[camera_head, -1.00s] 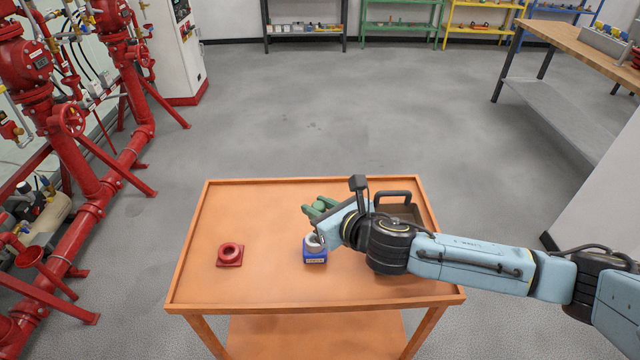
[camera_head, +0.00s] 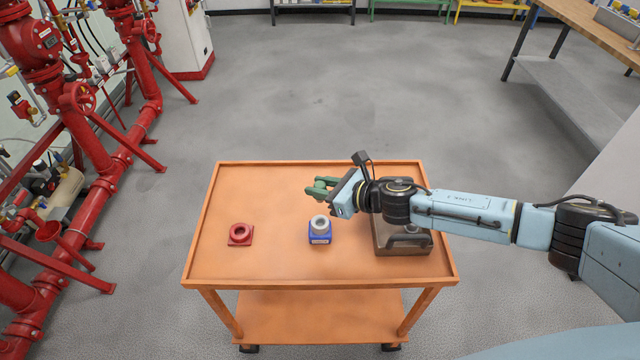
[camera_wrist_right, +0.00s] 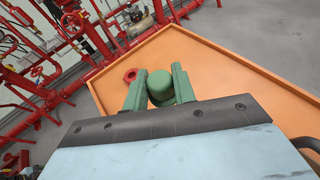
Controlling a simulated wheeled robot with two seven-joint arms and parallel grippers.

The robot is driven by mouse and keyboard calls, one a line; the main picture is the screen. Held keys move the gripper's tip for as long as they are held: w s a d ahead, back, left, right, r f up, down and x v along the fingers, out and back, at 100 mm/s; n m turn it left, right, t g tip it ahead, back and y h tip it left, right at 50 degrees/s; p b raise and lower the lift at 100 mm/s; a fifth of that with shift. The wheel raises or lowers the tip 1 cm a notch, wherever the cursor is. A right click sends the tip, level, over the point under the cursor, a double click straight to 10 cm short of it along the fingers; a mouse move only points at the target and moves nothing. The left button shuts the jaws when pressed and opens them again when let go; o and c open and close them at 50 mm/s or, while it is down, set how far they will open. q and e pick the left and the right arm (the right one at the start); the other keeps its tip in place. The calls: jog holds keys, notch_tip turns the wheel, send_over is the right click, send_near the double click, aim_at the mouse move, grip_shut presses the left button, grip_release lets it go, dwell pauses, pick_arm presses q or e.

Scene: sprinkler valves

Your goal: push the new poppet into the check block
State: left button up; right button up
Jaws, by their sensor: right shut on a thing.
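My right gripper (camera_head: 322,188) is over the far middle part of the orange cart, in the head view. It is shut on a green, round-ended piece, probably the poppet, which shows between the green fingers in the right wrist view (camera_wrist_right: 161,86). A small blue block (camera_head: 319,238) with a pale label and a grey ring on top stands on the cart. It is nearer to me than the gripper and apart from it. I cannot read the label, so I cannot confirm it is the check block. My left gripper is not in view.
A red square block with a ring (camera_head: 240,233) sits left of the blue block. A dark box with a handle (camera_head: 404,244) is at the right, partly under my arm. The orange cart (camera_head: 270,270) has a raised rim and clear room at the left.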

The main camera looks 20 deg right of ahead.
jog(key=b, duration=0.7)
send_over(321, 216)
jog(key=s, duration=0.2)
jog(key=shift+a+f, duration=0.2)
jog(key=shift+f, duration=1.75)
jog(key=shift+a+f, duration=0.15)
jog(key=shift+f, duration=1.8)
jog(key=shift+f+b, duration=1.15)
jog(key=shift+f, duration=0.6)
jog(key=o, duration=1.1)
jog(key=shift+c, duration=0.2)
jog(key=shift+d, duration=0.1)
jog(key=shift+p+v, duration=0.55)
jog(key=shift+v, duration=0.75)
jog(key=shift+p+v, duration=0.45)
jog(key=shift+v, duration=2.2)
jog(key=shift+r, duration=0.1)
